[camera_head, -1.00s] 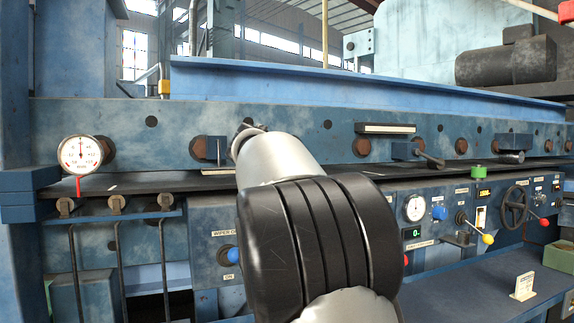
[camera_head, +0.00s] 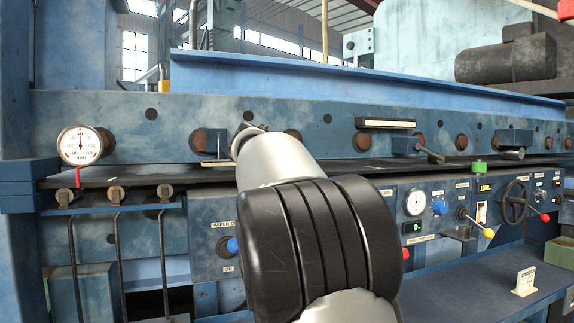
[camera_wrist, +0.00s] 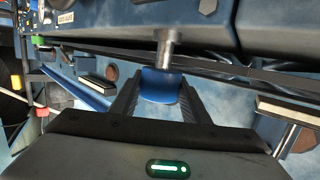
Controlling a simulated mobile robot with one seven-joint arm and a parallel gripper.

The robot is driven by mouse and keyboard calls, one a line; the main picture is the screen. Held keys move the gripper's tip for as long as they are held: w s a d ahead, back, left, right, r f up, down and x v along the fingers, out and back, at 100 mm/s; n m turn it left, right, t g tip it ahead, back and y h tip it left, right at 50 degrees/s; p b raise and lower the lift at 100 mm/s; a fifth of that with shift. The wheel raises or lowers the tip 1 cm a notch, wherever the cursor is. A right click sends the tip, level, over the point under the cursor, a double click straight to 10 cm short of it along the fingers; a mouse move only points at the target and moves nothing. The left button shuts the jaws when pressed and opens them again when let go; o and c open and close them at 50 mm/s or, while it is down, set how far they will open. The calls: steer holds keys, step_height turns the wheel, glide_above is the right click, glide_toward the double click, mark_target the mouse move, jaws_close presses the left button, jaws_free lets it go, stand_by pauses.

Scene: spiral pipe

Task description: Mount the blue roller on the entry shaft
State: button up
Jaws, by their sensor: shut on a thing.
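In the wrist view the blue roller (camera_wrist: 160,87) sits between the two dark fingers of my gripper (camera_wrist: 161,84), which is shut on it. A bright metal shaft (camera_wrist: 166,48) points down in the picture toward the roller, and its end meets the roller's upper edge in the picture. I cannot tell whether the roller is around the shaft, touching it or only in line with it. In the head view my own arm hides the gripper, the roller and the shaft.
A long blue machine beam (camera_head: 350,115) runs across the head view, with several round rust-coloured ends along it. A dial gauge (camera_head: 82,145) is at left. A control panel with a wheel (camera_head: 515,203) and levers is at right. A blue shelf (camera_head: 460,285) lies below it.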

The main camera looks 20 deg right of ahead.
steer(key=shift+f+b, duration=0.95)
steer(key=shift+b, duration=0.1)
steer(key=o, duration=1.4)
